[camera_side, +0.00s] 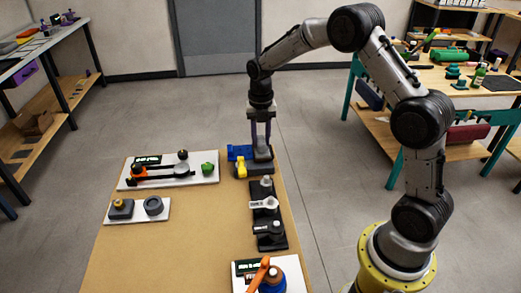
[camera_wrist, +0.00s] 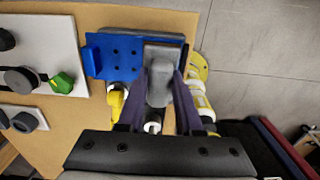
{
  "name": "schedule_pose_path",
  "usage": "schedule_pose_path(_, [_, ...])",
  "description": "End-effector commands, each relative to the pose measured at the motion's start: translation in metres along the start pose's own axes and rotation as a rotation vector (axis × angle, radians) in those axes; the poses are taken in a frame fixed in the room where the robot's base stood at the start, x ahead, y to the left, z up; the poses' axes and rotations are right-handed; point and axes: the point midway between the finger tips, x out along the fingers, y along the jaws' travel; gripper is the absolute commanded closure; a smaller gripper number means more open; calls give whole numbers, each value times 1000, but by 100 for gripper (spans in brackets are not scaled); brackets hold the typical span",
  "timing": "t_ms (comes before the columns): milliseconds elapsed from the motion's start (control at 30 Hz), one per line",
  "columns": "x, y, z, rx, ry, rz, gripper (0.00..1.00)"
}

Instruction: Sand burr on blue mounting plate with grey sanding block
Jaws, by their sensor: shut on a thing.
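The blue mounting plate (camera_side: 238,153) is at the far end of the wooden table; the wrist view shows its flat face with several dark holes and a raised end at left (camera_wrist: 115,58). My gripper (camera_side: 261,142) has purple fingers, shut on the grey sanding block (camera_side: 263,154). In the wrist view the block (camera_wrist: 160,82) sits between my fingers, its flat part overlapping the right part of the plate. Whether the block touches the plate is unclear. The burr cannot be made out and may be hidden beneath the block.
Yellow parts (camera_side: 240,170) sit beside the plate. A dark rack with grey tools (camera_side: 266,217) stands nearer. White boards (camera_side: 137,211) with mounted tools lie at left, and another with an orange-handled item (camera_side: 264,268) is at the front. The table's middle (camera_side: 205,235) is clear.

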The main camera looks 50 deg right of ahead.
Motion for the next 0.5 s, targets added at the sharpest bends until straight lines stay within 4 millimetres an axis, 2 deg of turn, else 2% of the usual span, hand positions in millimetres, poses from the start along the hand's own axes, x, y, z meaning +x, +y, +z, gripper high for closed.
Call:
schedule_pose_path(133, [1, 0, -7, -1, 4, -2, 100])
schedule_pose_path(500, [-3, 0, -7, -1, 5, -2, 100])
